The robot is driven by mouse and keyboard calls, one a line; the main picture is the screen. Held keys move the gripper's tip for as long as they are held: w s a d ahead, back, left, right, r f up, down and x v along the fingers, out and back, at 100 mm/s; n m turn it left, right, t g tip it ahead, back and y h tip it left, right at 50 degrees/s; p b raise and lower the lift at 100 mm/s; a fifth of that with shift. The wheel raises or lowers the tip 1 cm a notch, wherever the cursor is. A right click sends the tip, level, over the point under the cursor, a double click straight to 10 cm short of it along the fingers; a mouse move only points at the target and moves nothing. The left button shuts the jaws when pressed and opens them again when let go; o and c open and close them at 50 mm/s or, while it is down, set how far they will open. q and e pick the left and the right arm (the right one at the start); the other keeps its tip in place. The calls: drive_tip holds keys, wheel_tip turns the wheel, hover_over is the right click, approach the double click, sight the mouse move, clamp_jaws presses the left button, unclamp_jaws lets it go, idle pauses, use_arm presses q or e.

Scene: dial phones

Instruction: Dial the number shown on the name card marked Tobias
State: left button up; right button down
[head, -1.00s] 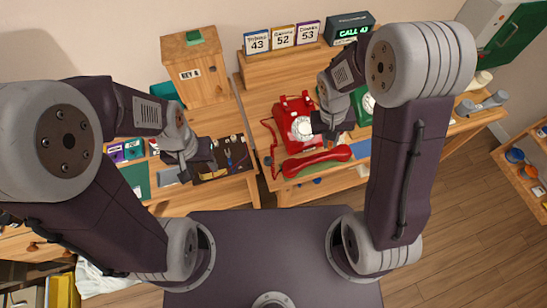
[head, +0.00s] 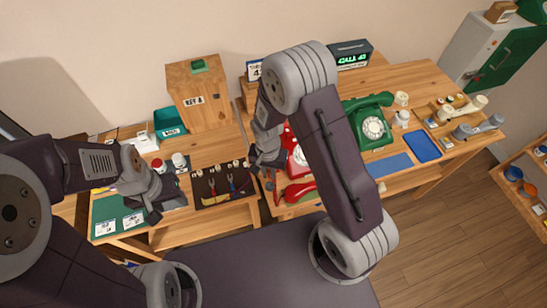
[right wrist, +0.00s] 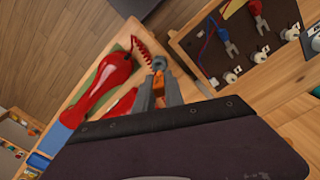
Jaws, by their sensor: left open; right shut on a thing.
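The red phone (head: 299,160) is partly hidden behind my right arm, its dial only partly showing. Its red handset (head: 299,192) lies off it at the table's front; it also shows in the right wrist view (right wrist: 108,80). A name card (head: 254,71) behind my right arm shows part of its number; the other cards are hidden. The display (head: 350,55) reads CALL 43. My right gripper (head: 268,170) is left of the red phone, shut on a small orange thing (right wrist: 158,65) beside a red coiled cord. My left gripper (head: 152,212) is open over the green mat at the left.
A green phone (head: 372,128) stands right of my right arm, with a blue tray (head: 422,146) beyond. A dark tool board (head: 222,184) lies between my grippers. The wooden KEY box (head: 199,92) stands behind it.

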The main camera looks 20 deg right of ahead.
drive_tip(key=shift+s+d, duration=0.1)
drive_tip(key=shift+f+b, duration=0.75)
drive_tip(key=shift+b, duration=0.05)
drive_tip(key=shift+f+b, duration=0.95)
drive_tip(key=shift+f, duration=0.05)
drive_tip(key=shift+r+p, duration=0.1)
drive_tip(key=shift+p, duration=0.35)
drive_tip(key=shift+f+b, duration=1)
drive_tip(key=shift+f, duration=0.3)
drive_tip(key=c, duration=1.3)
unclamp_jaws()
drive_tip(key=shift+c, duration=0.2)
